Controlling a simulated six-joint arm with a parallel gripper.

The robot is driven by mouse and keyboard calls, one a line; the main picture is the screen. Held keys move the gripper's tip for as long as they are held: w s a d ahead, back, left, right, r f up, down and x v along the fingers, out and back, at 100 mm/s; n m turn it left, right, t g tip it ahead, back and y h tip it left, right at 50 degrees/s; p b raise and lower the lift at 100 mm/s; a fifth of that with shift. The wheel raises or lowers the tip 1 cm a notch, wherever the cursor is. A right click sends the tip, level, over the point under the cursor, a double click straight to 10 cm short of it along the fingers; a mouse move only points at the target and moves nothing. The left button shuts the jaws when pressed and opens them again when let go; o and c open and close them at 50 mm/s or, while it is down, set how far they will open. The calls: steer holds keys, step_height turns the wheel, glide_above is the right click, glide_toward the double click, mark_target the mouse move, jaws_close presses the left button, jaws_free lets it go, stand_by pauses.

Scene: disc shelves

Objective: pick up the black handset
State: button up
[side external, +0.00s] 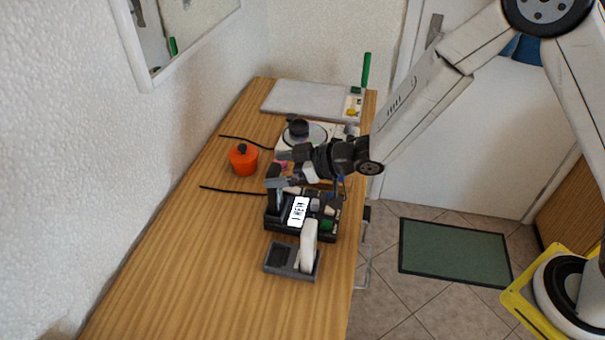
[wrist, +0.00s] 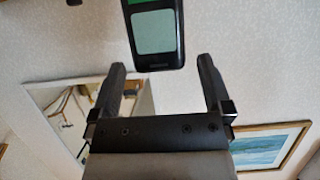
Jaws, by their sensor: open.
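The black handset (wrist: 153,32) shows at the top of the wrist view, with a pale green screen and its upper part cut off by the frame. My gripper (wrist: 162,65) is open, its two black fingers apart. The handset's lower end appears in line with the gap between the fingertips, and I see no finger touching it.
The holder carries a white-labelled device (side external: 299,211) and several small items. A grey tray with a white upright piece (side external: 308,245) stands in front. An orange pot (side external: 243,158) is to the left, near two black cables. The table's near left part is clear. A wall runs along the left.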

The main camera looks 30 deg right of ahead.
stand_by(0.4)
jaws_close()
steer(key=shift+r, duration=0.1)
step_height(320, 180, up, 10)
stand_by(1.1)
stand_by(0.4)
